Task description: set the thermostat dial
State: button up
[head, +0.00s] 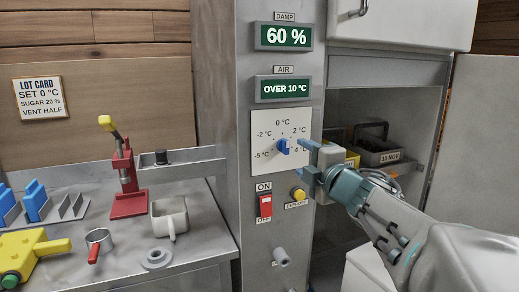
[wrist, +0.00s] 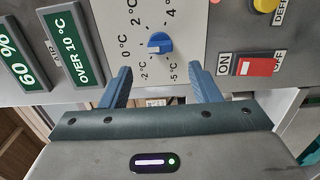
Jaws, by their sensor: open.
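The thermostat dial is a blue knob (head: 283,146) on a white scale plate (head: 262,122) marked -5, -2, 0, 2 and 4 °C. The knob also shows in the wrist view (wrist: 160,43), beyond the fingertips. I cannot tell surely which mark it points to. My gripper (head: 308,158) is open and empty, just right of and slightly below the knob in the head view. In the wrist view its blue fingers (wrist: 160,72) stand apart on either side of the knob's line, short of it. The lot card (head: 40,97) reads SET 0 °C, SUGAR 20 %, VENT HALF.
The air display (head: 283,89) reads OVER 10 °C; the damp display (head: 283,36) reads 60 %. Below the dial are a red ON/OFF switch (head: 265,205) and a yellow defrost button (head: 298,193). An open cabinet with crates (head: 380,155) stands right; a cluttered bench (head: 190,262) stands left.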

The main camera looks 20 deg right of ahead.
jog(key=shift+s+d+p, duration=0.1)
jog(key=shift+s+p, duration=0.55)
jog(key=shift+s, duration=2.25)
